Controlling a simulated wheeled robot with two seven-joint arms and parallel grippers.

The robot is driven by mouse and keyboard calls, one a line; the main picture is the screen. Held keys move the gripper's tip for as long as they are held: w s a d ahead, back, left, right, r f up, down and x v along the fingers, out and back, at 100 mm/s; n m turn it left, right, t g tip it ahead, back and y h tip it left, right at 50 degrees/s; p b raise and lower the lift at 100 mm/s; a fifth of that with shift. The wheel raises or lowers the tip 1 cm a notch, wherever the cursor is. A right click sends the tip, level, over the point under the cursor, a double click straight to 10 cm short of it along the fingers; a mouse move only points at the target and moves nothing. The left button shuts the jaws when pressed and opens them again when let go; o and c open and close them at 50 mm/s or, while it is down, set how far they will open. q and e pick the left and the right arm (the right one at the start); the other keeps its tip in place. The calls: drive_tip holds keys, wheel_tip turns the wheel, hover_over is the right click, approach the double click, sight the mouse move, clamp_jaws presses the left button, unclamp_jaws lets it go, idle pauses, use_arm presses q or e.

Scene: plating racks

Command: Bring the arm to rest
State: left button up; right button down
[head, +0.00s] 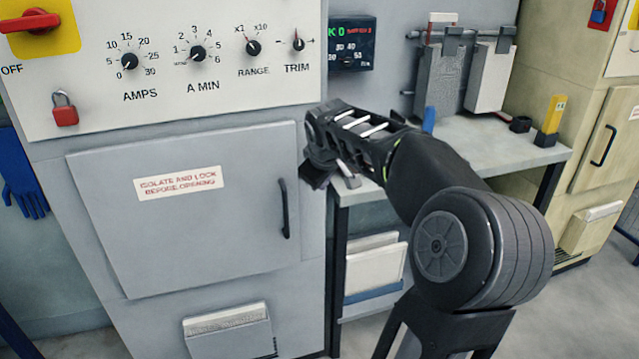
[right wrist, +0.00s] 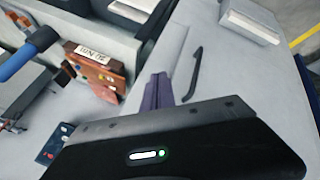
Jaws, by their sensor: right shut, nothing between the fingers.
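My right arm reaches in from the right in the head view. Its right gripper (head: 318,172) is shut and empty, in front of the right edge of the grey cabinet, just above and right of the black door handle (head: 285,208). In the right wrist view the dark fingers (right wrist: 157,90) are together with nothing between them. A black handle (right wrist: 193,75) shows beside them in that view, apart from the fingertips as far as I can tell. My left gripper is not in view.
The grey cabinet carries a panel (head: 225,85) with several knobs, a red switch handle (head: 30,22) and a red padlock (head: 65,112). Right of it, a bench (head: 490,148) bears hanging plates (head: 490,78) and a yellow-black block (head: 550,118). A display (head: 352,45) is behind.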

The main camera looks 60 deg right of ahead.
idle(0.5)
drive_tip(key=w+a+f+t+y, duration=0.2)
drive_tip(key=w+a+f+t, duration=0.3)
drive_tip(key=w+a, duration=0.6)
drive_tip(key=w+a+f+m+g+y, duration=0.1)
drive_tip(key=w+a+f+y, duration=0.1)
drive_tip(key=a+f, duration=0.75)
drive_tip(key=w+a+f+g+y, duration=0.1)
drive_tip(key=w+a+f+y, duration=0.1)
drive_tip(key=a+f, duration=0.75)
drive_tip(key=s+a+f+g+y+p, duration=0.1)
drive_tip(key=s+a+f+g+y, duration=0.1)
drive_tip(key=s+a+f, duration=0.95)
drive_tip(key=s+a+f+g+y, duration=0.1)
drive_tip(key=s+a+f+g, duration=0.1)
drive_tip(key=s+a+f, duration=0.2)
drive_tip(key=s+a+f+g+p, duration=0.1)
drive_tip(key=s+a+f+g, duration=0.2)
drive_tip(key=s+a, duration=0.6)
drive_tip(key=shift+s+f+y, duration=0.4)
drive_tip(key=shift+s+f, duration=0.5)
drive_tip(key=shift+s, duration=0.25)
